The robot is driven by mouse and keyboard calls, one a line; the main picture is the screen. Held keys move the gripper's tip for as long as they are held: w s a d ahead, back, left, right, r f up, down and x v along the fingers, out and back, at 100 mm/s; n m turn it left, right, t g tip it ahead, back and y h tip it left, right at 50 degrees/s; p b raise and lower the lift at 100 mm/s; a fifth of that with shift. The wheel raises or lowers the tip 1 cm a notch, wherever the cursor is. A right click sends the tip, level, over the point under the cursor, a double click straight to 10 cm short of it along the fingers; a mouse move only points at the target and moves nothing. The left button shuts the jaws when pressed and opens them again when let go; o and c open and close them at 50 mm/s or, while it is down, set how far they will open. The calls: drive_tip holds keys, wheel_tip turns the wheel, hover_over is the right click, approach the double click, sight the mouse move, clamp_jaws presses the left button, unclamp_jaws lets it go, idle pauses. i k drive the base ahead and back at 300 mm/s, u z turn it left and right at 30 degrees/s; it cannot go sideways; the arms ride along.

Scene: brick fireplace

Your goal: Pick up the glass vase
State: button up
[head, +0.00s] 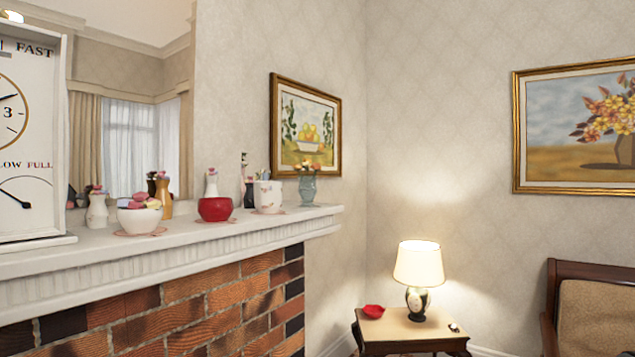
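The glass vase (307,190) is pale blue-green and holds a few small flowers. It stands upright near the right end of the white mantel (130,262), in the head view. It is just right of a white patterned cup. My gripper is not in this view, so I cannot see where it is or whether it holds anything.
On the mantel stand a white bowl of round items (139,220), a red bowl (215,209), a white patterned cup (267,196), several figurines and a large clock (28,130). Below right is a small table with a lit lamp (418,263) and red dish (374,311).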

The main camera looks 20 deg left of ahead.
sight(308, 188)
drive_tip(key=z, duration=0.6)
drive_tip(key=i, duration=2.5)
drive_tip(key=u, duration=2.05)
